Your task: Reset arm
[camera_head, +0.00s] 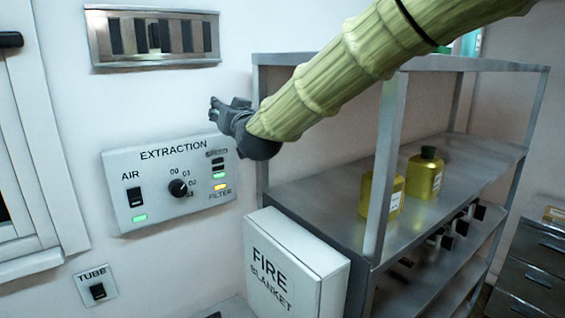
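My arm, in a yellow-green sleeve, reaches in from the upper right. My gripper (216,112) is dark and small at its end, just above and in front of the upper right of the extraction panel (152,207). I see nothing held in it, but the view is too small to tell how its fingers stand. The panel carries a black AIR switch (135,196) with a lit green light below it, a round black knob (178,188) with numbered marks, and a FILTER indicator with green and yellow lights (220,187).
A metal shelf unit (330,186) stands to the right, with yellow bottles (426,174) on it. A white fire blanket box (290,268) is below my arm. A slotted vent (154,37) is on the wall above. A TUBE switch (97,290) is at lower left, beside a window frame (32,150).

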